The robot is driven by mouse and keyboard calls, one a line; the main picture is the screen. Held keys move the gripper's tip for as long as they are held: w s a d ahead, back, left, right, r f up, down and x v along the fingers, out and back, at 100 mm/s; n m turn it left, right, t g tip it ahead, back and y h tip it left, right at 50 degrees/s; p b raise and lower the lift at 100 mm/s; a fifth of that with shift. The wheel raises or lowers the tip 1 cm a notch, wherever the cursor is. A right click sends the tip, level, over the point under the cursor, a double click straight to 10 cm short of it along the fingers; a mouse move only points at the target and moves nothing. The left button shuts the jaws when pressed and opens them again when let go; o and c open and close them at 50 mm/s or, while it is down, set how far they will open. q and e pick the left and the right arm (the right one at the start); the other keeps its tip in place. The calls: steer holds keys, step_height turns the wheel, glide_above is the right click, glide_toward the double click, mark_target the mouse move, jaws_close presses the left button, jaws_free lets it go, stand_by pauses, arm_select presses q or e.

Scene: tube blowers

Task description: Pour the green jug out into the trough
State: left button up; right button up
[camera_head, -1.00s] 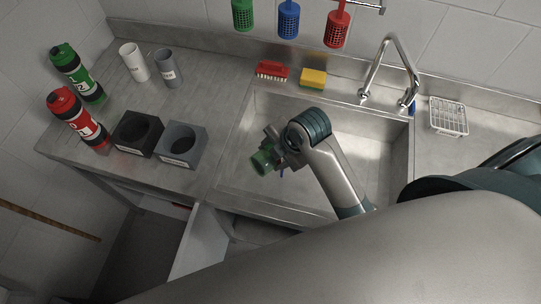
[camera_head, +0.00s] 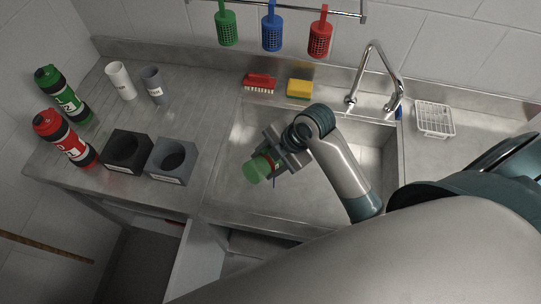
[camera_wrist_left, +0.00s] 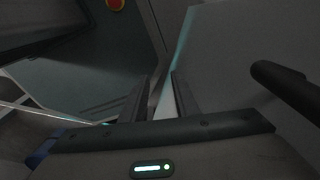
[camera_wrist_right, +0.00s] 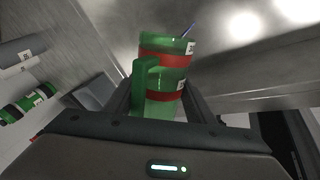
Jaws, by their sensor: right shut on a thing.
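The green jug (camera_head: 257,168) is see-through green with red bands and hangs tipped on its side over the steel trough (camera_head: 308,193), the sink basin. My right gripper (camera_head: 276,158) is shut on it. The right wrist view shows the jug (camera_wrist_right: 160,75) between the fingers, its handle on the left. A thin blue-purple streak (camera_wrist_right: 188,31) shows at the jug's far end; I cannot tell whether it is liquid. The jug's inside is not clear. My left gripper (camera_wrist_left: 160,78) shows only in its own wrist view, its fingers apart with nothing between them.
A tap (camera_head: 376,70) arches over the back of the basin. A red brush (camera_head: 260,83) and yellow sponge (camera_head: 299,88) lie on the back ledge. Two bottles, two cups and dark holders (camera_head: 128,150) stand at left. A wire basket (camera_head: 435,119) is at right.

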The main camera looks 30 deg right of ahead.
mark_target(264, 155)
steer(key=shift+h, duration=0.3)
steer(key=h, duration=0.1)
steer(key=r+t+h, duration=0.1)
steer(key=h, duration=0.1)
steer(key=n+h, duration=0.1)
steer(key=shift+r+t, duration=0.25)
steer(key=shift+t, duration=0.05)
steer(key=shift+h, duration=0.3)
steer(key=shift+r+n+t+h, duration=0.3)
steer(key=shift+r+t+h, duration=0.15)
steer(key=shift+h, duration=0.6)
steer(key=shift+r+n+t+h, duration=0.3)
steer(key=shift+t+h, duration=0.25)
steer(key=shift+h, duration=0.5)
steer(key=shift+h, duration=0.3)
steer(key=shift+r+n+t+h, duration=0.35)
steer(key=shift+t+h, duration=0.2)
steer(key=shift+h, duration=0.45)
steer(key=shift+r+n+t+h, duration=0.25)
steer(key=shift+r+t+h, duration=0.25)
steer(key=shift+h, duration=0.5)
steer(key=shift+f, duration=0.1)
steer(key=t+h, duration=0.1)
steer(key=r+n+t+h, duration=0.1)
steer(key=t+h, duration=0.1)
steer(key=h, duration=0.1)
steer(key=shift+r+n, duration=0.25)
steer(key=shift+n, duration=0.05)
